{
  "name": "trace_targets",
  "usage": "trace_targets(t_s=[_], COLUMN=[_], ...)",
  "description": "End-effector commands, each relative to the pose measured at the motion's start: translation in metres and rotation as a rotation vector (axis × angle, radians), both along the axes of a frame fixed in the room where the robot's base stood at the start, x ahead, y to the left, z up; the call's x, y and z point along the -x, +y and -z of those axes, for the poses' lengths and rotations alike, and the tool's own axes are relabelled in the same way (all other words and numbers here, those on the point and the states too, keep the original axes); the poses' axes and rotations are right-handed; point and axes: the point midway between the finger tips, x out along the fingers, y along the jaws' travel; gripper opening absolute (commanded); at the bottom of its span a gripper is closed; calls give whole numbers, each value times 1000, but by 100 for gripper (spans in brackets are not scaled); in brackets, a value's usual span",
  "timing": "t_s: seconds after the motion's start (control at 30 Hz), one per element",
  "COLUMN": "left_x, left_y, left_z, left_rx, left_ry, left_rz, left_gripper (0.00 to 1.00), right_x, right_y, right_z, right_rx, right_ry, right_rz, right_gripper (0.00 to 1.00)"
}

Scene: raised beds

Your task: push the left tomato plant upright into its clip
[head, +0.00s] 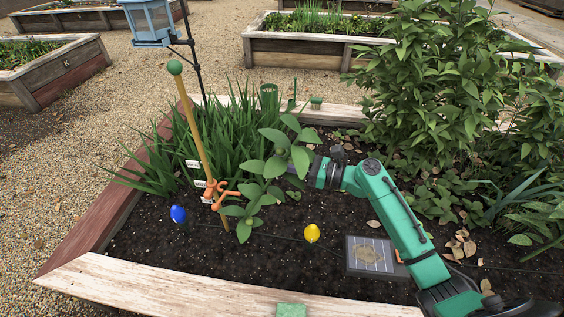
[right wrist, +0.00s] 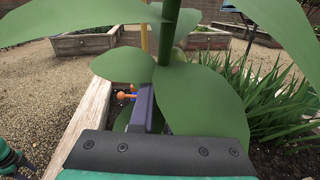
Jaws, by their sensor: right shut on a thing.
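The left tomato plant (head: 277,166) has broad green leaves and leans to the right of a wooden stake (head: 190,120) with a green ball on top. An orange clip (head: 217,190) sits on the stake, its arms pointing toward the plant; the stem appears to be outside it. My right gripper (head: 288,177) reaches in from the right and is shut on the tomato plant, its fingertips partly behind leaves. In the right wrist view, leaves and the thick stem (right wrist: 170,30) stand in front of the fingers, and the clip (right wrist: 126,96) shows partly behind them. My left gripper is not seen.
A blue bulb-shaped marker (head: 178,214) and a yellow one (head: 312,233) stand in the soil. Grassy plants (head: 225,140) grow behind the stake. A large bush (head: 430,80) fills the back right. The bed's wooden edge (head: 190,290) runs along the front.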

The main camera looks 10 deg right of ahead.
Motion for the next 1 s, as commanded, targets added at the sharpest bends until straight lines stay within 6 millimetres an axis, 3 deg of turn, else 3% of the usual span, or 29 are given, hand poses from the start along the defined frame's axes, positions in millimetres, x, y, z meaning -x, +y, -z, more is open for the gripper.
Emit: trace_targets(t_s=[0.67,0.83,1.0], left_x=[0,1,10], left_y=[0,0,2], left_z=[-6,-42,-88], left_rx=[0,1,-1], left_ry=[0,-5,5], left_rz=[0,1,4], left_gripper=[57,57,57], right_x=[-1,-10,-25], right_y=[2,22,57], right_z=[-3,-21,-36], right_rx=[5,44,121], right_ry=[3,29,62], right_rz=[1,2,2], right_gripper=[0,0,0])
